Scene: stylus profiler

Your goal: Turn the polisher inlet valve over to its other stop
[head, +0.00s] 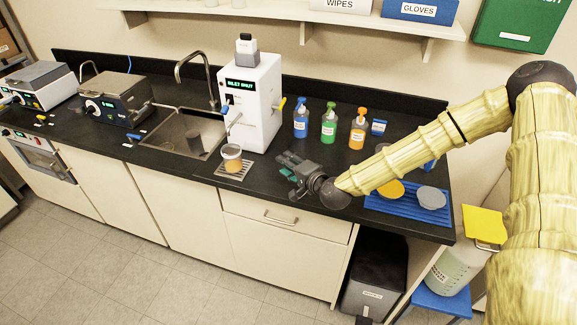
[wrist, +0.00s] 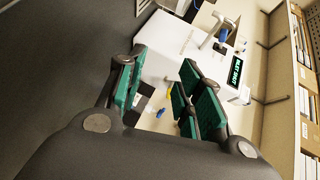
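The polisher is a white box (head: 252,100) on the counter behind the sink's right end. Its green display (head: 242,85) reads "INLET SHUT"; that display also shows in the wrist view (wrist: 235,69). A blue handle (head: 225,108) is on its left front and a yellow handle (head: 281,104) on its right side. A grey lever (head: 234,121) sticks out at the front. I cannot tell from labels which handle is the inlet valve. My gripper (head: 284,166) is open and empty, above the counter, right of and in front of the polisher, apart from it. Its green-padded fingers are spread in the wrist view (wrist: 157,93).
A cup with amber contents (head: 232,157) stands on a grate before the polisher. A sink (head: 186,132) with a tall faucet lies left. A blue rack (head: 408,207) holds lids under my arm. A shelf (head: 300,12) hangs above.

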